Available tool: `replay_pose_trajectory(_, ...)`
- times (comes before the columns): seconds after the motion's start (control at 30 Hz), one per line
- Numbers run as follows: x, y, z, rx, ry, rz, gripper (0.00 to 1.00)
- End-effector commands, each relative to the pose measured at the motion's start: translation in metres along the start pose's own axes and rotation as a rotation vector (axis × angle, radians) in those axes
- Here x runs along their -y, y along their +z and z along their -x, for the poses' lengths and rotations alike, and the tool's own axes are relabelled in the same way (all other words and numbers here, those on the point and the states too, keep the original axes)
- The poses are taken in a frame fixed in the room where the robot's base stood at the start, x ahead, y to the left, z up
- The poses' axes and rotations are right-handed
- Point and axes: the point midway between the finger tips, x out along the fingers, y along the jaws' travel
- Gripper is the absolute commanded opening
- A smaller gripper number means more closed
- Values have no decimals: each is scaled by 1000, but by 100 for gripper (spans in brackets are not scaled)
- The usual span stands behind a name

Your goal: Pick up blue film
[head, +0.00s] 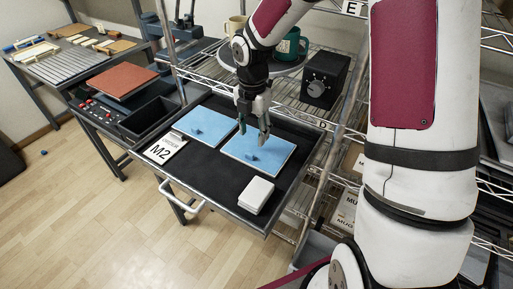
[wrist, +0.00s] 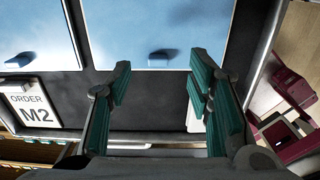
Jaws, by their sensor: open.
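Two blue film sheets with pale edges lie flat, side by side, in a black pull-out tray (head: 205,180). The left film (head: 190,117) and the right film (head: 272,147) each carry a small darker blue tab. In the wrist view, the left film (wrist: 38,30) and right film (wrist: 130,25) fill the top. The right film's tab (wrist: 160,58) shows between my fingers in that picture. My gripper (head: 253,137) is open and empty, pointing down above the right film. Its teal fingers (wrist: 158,64) stand apart on either side of the tab; their exact height above it is unclear.
An "ORDER M2" card (head: 162,149) lies at the tray's left. A white stack (head: 256,194) sits at its front right. The tray handle (head: 178,197) juts forward. Wire shelving with a black dial box (head: 325,78) and mugs (head: 291,46) stands behind.

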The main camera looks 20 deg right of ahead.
Motion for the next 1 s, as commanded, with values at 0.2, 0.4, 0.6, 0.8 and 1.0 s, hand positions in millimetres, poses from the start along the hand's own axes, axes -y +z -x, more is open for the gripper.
replay_pose_trajectory(0.2,0,-1,-19,0,-1,-1,47)
replay_pose_trajectory(0.4,-2,-8,-39,-1,-3,2,47)
replay_pose_trajectory(0.6,-3,-11,-65,0,-1,-1,47)
replay_pose_trajectory(0.8,-3,-11,-71,1,0,-1,47)
replay_pose_trajectory(1.0,-3,-11,-71,1,0,-1,34)
